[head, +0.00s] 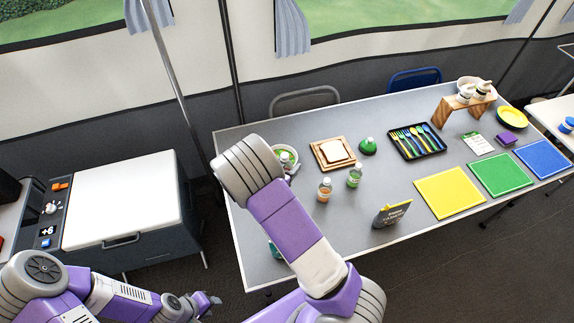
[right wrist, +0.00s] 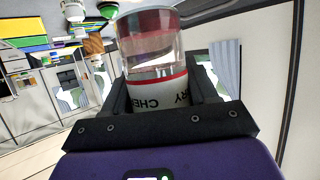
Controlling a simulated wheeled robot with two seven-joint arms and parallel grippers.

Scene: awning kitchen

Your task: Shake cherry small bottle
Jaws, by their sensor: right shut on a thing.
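The cherry small bottle (right wrist: 152,60) fills the middle of the right wrist view. It is clear with red bands, and part of a "CHERRY" label shows on its white lower part. My right gripper (right wrist: 162,85) is shut on it, with one dark finger on each side. In the head view my right arm reaches over the table's left end and hides its gripper; I cannot make out the held bottle there. My left gripper (head: 207,302) is low at the left, off the table, with no object seen in it; its jaw opening is unclear.
A bowl (head: 287,151) is partly hidden behind my right arm.

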